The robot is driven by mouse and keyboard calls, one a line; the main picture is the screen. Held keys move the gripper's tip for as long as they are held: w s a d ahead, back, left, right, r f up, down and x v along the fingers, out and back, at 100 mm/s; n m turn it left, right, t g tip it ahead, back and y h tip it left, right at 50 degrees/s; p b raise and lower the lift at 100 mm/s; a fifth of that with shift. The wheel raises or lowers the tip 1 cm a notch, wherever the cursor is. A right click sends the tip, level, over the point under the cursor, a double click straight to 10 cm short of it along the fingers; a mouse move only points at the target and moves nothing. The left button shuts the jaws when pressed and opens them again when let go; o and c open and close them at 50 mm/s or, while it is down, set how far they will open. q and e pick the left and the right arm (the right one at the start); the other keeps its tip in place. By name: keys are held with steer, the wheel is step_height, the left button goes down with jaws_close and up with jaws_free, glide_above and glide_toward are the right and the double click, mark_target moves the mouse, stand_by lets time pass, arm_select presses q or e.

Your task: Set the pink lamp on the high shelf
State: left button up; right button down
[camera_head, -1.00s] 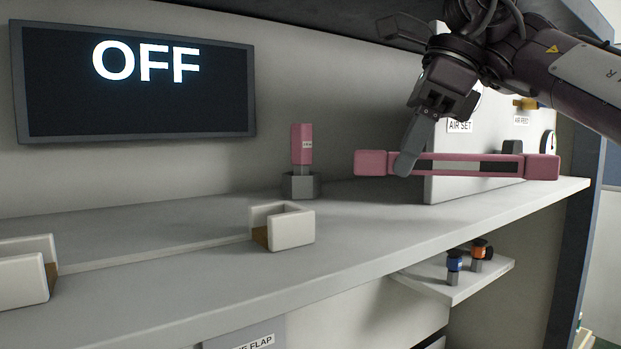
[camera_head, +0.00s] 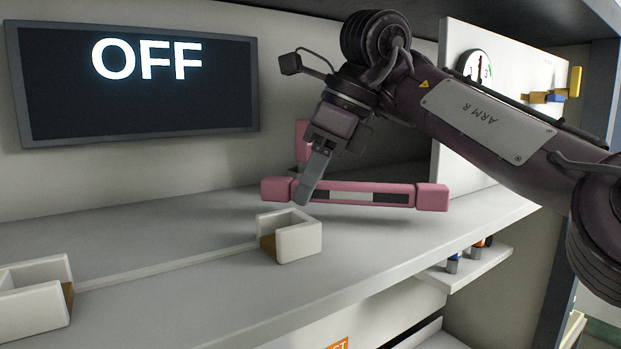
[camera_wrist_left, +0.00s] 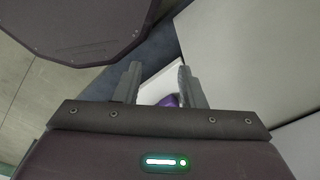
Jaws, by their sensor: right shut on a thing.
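The pink lamp (camera_head: 355,196), a long bar with pink block ends and a light window, is held roughly level just above the grey shelf (camera_head: 190,275). My right gripper (camera_head: 311,183) is shut on it near its left end. Two white U-shaped cradles stand on the shelf: the right cradle (camera_head: 300,241) is just below and in front of the lamp's left part, the left cradle (camera_head: 34,310) near the left edge. Both look empty. My left gripper (camera_wrist_left: 157,80) shows only in the left wrist view, fingers apart, with a purple thing (camera_wrist_left: 169,101) partly visible beyond them.
An upright pink block (camera_head: 302,140) stands behind the lamp, partly hidden by my right gripper. A screen (camera_head: 135,85) reading OFF is on the back wall. A white panel (camera_head: 455,150) with a dial stands at right. A small lower shelf (camera_head: 465,270) holds knobbed pieces.

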steer(key=shift+s, duration=0.1)
steer(key=shift+f, duration=0.1)
steer(key=shift+f+b, duration=0.45)
steer(key=shift+b, duration=0.45)
steer(key=c, duration=1.2)
jaws_free()
